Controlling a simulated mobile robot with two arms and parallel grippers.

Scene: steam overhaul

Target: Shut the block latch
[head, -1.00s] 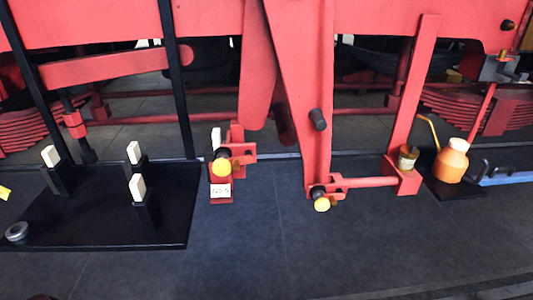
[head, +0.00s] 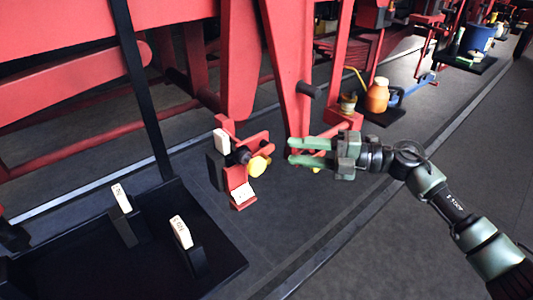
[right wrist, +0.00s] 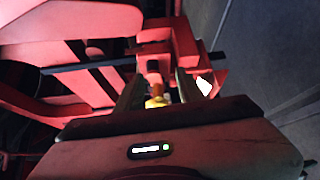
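In the right wrist view the yellow knob (right wrist: 157,102) shows between the two fingers (right wrist: 160,88), with red metal beyond. My left gripper is out of view.
A black tray (head: 225,262) with white-tagged black posts lies at lower left. Red frame beams fill the back. An orange oil can (head: 377,96) and a small tin (head: 348,103) stand beyond my right arm.

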